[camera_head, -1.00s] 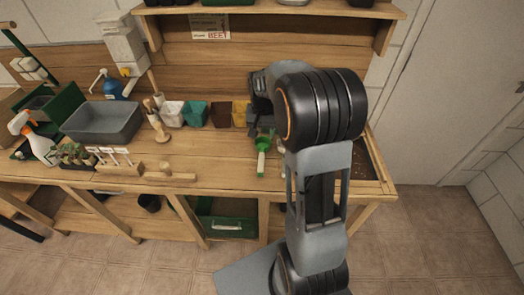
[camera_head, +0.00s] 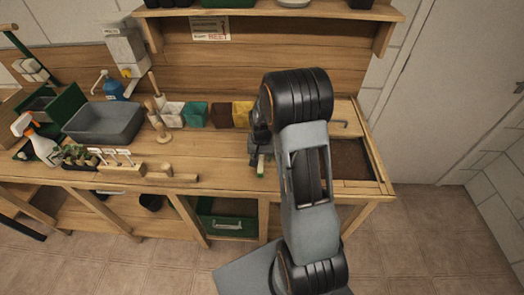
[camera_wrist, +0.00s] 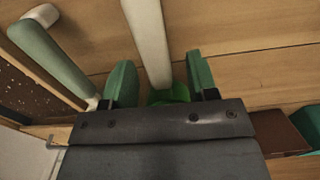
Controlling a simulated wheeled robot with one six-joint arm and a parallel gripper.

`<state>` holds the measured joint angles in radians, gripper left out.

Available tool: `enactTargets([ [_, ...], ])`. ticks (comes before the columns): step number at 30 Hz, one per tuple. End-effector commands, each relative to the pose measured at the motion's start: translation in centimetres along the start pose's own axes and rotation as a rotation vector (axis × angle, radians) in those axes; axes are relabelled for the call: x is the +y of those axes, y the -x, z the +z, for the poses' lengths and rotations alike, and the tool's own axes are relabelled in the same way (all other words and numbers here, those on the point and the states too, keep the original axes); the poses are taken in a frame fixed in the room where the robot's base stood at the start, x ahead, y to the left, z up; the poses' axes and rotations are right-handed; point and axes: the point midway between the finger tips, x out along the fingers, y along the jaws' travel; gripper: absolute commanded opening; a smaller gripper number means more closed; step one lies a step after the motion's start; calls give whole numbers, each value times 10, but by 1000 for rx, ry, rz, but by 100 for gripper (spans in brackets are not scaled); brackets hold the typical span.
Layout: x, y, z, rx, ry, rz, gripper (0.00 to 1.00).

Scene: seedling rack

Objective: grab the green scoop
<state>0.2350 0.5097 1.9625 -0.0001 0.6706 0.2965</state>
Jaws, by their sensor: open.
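The green scoop (camera_wrist: 180,93) shows in the wrist view as a bright green patch between my fingers, mostly hidden behind the gripper body. A pale handle (camera_wrist: 150,38) runs from it toward the top of the picture. My gripper (camera_wrist: 158,65) is open, with one green fingertip on each side of the handle. I cannot tell whether either finger touches it. In the head view my gripper (camera_head: 257,152) is low over the bench, and my arm hides most of the scoop.
A greenish rod-like tool (camera_wrist: 50,55) with a pale end lies left of my gripper in the wrist view. A soil tray (camera_head: 350,160) is at the bench's right. Coloured pots (camera_head: 220,114) line the back.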

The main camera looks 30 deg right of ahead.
Motion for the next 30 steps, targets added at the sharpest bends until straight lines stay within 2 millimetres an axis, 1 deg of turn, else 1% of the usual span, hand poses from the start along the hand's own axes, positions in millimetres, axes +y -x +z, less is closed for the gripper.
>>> enactTargets([
  [3, 0, -4, 0, 1, 0, 0, 53],
  [9, 0, -5, 0, 2, 0, 0, 53],
  [11, 0, -5, 0, 1, 0, 0, 48],
  [26, 0, -4, 0, 1, 0, 0, 1],
  [30, 0, -4, 0, 2, 0, 0, 0],
])
